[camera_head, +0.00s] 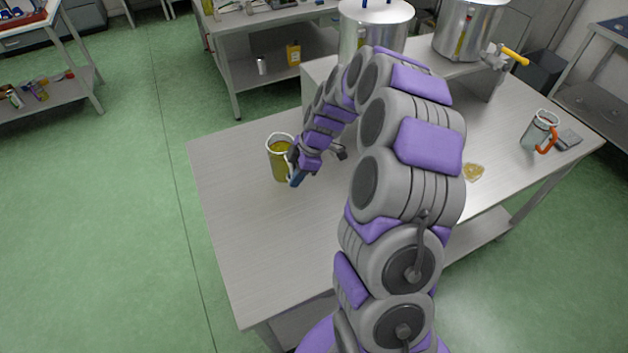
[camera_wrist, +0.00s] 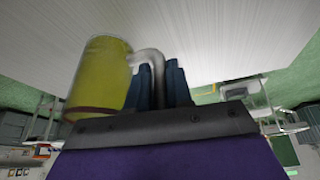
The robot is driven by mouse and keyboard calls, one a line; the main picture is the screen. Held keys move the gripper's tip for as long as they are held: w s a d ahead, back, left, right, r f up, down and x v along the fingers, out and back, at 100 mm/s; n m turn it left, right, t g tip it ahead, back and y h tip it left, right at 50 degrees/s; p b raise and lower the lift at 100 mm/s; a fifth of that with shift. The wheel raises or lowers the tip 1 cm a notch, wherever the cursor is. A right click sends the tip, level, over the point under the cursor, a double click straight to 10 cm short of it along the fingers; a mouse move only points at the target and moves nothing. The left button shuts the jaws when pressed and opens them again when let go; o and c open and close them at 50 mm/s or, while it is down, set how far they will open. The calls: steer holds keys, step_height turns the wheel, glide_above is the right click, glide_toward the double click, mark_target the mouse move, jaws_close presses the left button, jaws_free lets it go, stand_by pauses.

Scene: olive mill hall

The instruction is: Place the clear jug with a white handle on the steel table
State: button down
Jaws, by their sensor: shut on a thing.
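The clear jug (camera_head: 280,162) holds yellow-green liquid and has a white handle. It is upright at the left part of the steel table (camera_head: 240,230). My gripper (camera_head: 295,172) is at the jug's right side, shut on the white handle. In the wrist view the jug (camera_wrist: 103,75) is left of my gripper's dark blue fingers (camera_wrist: 165,85), with the pale handle (camera_wrist: 147,58) between them. I cannot tell whether the jug's base touches the table top or is slightly above it.
A jug with an orange handle (camera_head: 540,131) stands at the table's right end beside a grey item (camera_head: 568,139). A yellowish patch (camera_head: 473,172) lies nearer the middle. Steel vats (camera_head: 375,28) stand at the back. The table's left front is clear.

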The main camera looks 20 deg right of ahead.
steer(key=w+a+f, duration=0.1)
steer(key=w+a+f+b, duration=0.1)
steer(key=a, duration=0.1)
steer(key=w+a+f, duration=0.1)
steer(key=shift+w+a+f+b, duration=0.25)
steer(key=shift+w+a+b, duration=0.1)
steer(key=shift+w+a, duration=0.05)
steer(key=shift+a+f, duration=0.2)
steer(key=shift+a, duration=0.1)
steer(key=shift+d, duration=0.1)
